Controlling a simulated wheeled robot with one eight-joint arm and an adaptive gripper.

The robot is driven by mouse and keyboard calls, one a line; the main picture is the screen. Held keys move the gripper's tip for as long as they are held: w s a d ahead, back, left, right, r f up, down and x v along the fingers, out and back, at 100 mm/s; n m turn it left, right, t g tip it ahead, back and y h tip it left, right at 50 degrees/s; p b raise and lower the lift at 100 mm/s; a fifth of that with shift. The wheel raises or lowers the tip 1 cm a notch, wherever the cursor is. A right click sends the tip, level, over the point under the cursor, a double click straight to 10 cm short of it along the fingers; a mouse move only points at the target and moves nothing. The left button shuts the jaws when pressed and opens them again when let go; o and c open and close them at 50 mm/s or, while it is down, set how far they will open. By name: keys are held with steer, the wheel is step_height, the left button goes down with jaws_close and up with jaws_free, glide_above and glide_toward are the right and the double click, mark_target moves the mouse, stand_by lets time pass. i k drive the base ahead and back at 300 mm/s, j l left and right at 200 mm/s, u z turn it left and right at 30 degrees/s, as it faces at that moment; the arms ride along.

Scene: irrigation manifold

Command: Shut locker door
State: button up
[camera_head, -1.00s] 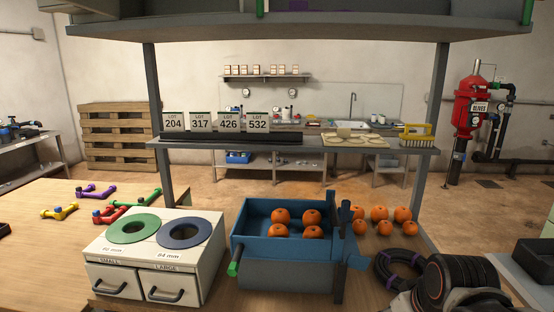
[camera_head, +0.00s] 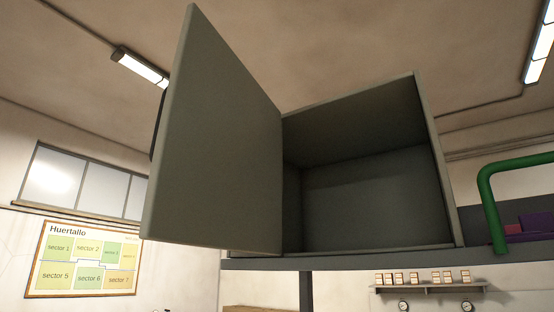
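The locker (camera_head: 452,190) is a grey-green box standing on a raised shelf (camera_head: 350,259), seen from below. Its door (camera_head: 215,140) is hinged on the left side of the opening and stands wide open, swung out toward me and to the left. A dark piece, perhaps a handle, shows at the door's far left edge (camera_head: 158,125). The inside of the locker (camera_head: 365,205) looks empty, though its floor is mostly hidden by the low viewpoint. My gripper is not in view now.
A green pipe (camera_head: 490,185) rises at the right of the locker, with purple items (camera_head: 530,225) beside it. A wall map (camera_head: 85,258) and a window (camera_head: 85,182) are at the left. A small wall shelf (camera_head: 425,288) with boxes is behind.

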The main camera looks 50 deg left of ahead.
mark_target(215, 179)
steer(key=j, duration=0.35)
steer(key=k+j+u, duration=0.45)
steer(key=j, duration=0.15)
steer(key=j+u, duration=0.2)
steer(key=j, duration=0.15)
steer(key=j+u, duration=0.35)
steer(key=j, duration=0.2)
steer(key=i, duration=0.05)
